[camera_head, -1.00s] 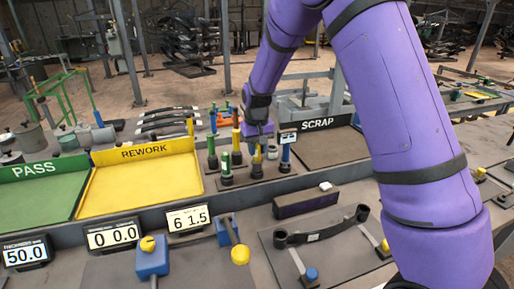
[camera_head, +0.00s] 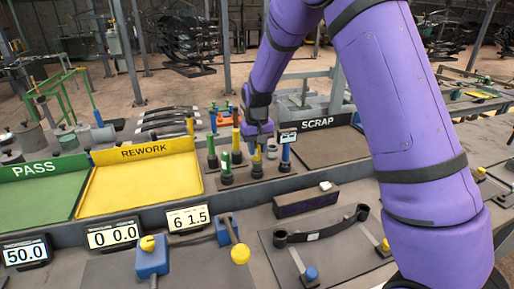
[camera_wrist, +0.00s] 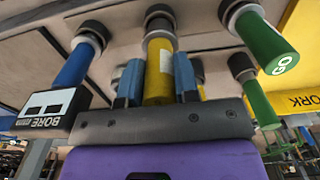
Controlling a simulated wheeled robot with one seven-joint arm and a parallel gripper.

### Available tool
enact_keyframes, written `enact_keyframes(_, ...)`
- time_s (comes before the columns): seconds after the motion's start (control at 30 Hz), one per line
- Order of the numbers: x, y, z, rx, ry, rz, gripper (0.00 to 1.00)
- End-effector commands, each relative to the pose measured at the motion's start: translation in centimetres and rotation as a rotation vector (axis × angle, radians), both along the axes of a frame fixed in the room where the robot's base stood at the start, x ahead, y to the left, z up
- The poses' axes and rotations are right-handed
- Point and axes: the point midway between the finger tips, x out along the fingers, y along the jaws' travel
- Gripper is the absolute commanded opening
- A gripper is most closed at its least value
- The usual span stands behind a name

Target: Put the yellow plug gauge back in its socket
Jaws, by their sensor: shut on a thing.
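The yellow plug gauge (camera_wrist: 159,72) is in the middle of the wrist view, between the two blue fingers of my gripper (camera_wrist: 157,85), which is shut on it. Its far end, with a silver band, lines up with a dark round socket (camera_wrist: 158,14) in the rack plate. I cannot tell how deep it sits. In the head view my gripper (camera_head: 259,141) is over the front row of the gauge rack, with a bit of the yellow gauge (camera_head: 257,156) showing below it.
Close beside stand a green GO gauge (camera_wrist: 264,42) and a blue gauge (camera_wrist: 75,65) with a BORE display. More green and yellow gauges stand behind. The yellow REWORK tray (camera_head: 140,185) is left of the rack and the SCRAP tray (camera_head: 325,149) is right.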

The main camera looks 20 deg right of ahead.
Motion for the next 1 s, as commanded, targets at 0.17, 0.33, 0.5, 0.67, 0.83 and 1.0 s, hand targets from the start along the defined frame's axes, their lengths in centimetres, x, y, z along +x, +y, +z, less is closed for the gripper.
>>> enact_keyframes(0.17, 0.0, 0.0, 0.0, 0.000, -0.001, 0.000, 0.08)
enact_keyframes(0.33, 0.0, 0.0, -0.1, 0.000, -0.001, 0.000, 0.08)
enact_keyframes(0.5, 0.0, 0.0, -0.4, 0.000, 0.000, 0.000, 0.08)
enact_keyframes(0.67, 0.0, 0.0, -0.7, 0.000, 0.000, 0.000, 0.08)
enact_keyframes(0.83, 0.0, 0.0, -0.9, 0.000, 0.000, 0.000, 0.08)
enact_keyframes(1.0, 0.0, 0.0, -1.2, 0.000, 0.000, 0.000, 0.08)
